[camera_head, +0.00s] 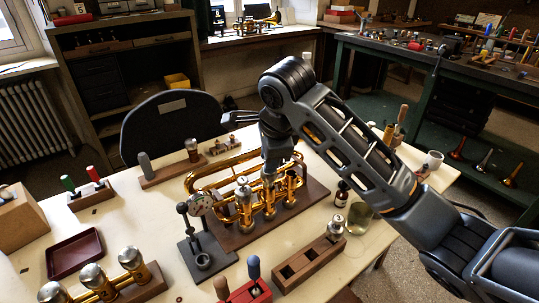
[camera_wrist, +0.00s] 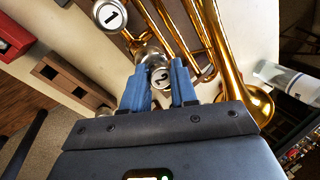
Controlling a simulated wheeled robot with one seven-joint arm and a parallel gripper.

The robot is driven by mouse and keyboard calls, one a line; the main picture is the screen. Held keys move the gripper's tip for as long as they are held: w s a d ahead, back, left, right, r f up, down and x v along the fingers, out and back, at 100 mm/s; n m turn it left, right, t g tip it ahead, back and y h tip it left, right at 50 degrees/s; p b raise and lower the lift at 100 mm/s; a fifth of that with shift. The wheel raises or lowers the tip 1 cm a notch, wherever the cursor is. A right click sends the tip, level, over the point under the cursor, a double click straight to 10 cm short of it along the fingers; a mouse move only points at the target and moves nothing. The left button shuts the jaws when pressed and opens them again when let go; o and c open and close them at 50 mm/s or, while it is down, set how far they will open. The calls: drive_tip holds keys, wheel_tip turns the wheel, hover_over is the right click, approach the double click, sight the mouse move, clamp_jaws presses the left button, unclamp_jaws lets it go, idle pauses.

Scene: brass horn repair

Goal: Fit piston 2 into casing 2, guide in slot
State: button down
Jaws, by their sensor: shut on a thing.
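The brass horn (camera_head: 215,180) lies on a brown wooden board (camera_head: 318,193) on the bench, with three upright valve casings side by side. My gripper (camera_head: 270,177) is above the middle casing, casing 2 (camera_head: 269,201), pointing down. In the wrist view its blue fingers (camera_wrist: 159,82) are shut on piston 2 (camera_wrist: 160,74), whose cap shows a "2". The fingers hide most of the piston. I cannot tell how deep it sits in the casing, or where its guide lies relative to the slot. A cap marked "1" (camera_wrist: 110,15) tops the neighbouring casing.
A dial gauge stand (camera_head: 185,230) stands close at the horn's left front. A slotted wooden block (camera_head: 309,262), a dark bottle (camera_head: 341,194) and a glass jar (camera_head: 359,218) are at the right front.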

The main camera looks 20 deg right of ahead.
drive_tip(key=shift+f, duration=0.6)
drive_tip(key=shift+f, duration=0.35)
drive_tip(key=shift+f+b, duration=0.25)
drive_tip(key=shift+b, duration=0.05)
drive_tip(key=c, duration=0.8)
unclamp_jaws()
drive_tip(key=shift+r, duration=0.1)
drive_tip(key=p+v, duration=0.1)
drive_tip(key=v, duration=0.6)
drive_tip(key=shift+s+r, duration=0.2)
drive_tip(key=shift+r, duration=0.15)
